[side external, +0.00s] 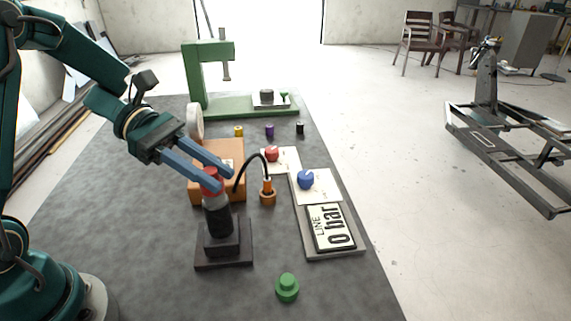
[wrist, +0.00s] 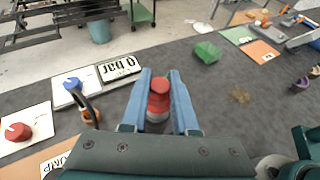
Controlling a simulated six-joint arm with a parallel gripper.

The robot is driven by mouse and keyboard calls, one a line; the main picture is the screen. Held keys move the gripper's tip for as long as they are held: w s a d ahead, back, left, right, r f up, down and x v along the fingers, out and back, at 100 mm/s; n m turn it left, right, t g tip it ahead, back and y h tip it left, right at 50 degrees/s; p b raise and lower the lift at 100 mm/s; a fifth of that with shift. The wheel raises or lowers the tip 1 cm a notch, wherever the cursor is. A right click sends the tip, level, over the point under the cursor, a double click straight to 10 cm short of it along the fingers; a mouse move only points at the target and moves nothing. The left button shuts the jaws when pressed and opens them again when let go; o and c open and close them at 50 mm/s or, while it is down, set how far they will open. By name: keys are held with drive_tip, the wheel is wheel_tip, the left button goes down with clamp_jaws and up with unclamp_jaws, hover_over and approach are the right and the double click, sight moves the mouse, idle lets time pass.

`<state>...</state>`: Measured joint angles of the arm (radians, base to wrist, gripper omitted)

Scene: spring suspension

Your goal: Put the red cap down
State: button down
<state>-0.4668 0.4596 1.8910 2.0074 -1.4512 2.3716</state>
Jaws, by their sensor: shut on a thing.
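The red cap (side external: 211,184) is between the blue fingers of my gripper (side external: 222,174), which is shut on it. It is upright, directly over a black cylinder (side external: 217,218) standing on a dark square base (side external: 224,257).
A black hose arches to an orange fitting (side external: 267,192), close right of my fingers. An orange box (side external: 234,188) stands behind. Red (side external: 271,154) and blue (side external: 305,179) knobs and a "0 bar" display (side external: 332,227) are at right. A green press (side external: 196,80) stands at back. The front-left mat is clear.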

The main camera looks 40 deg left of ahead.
drive_tip(key=shift+f, duration=0.15)
drive_tip(key=c, duration=0.7)
unclamp_jaws()
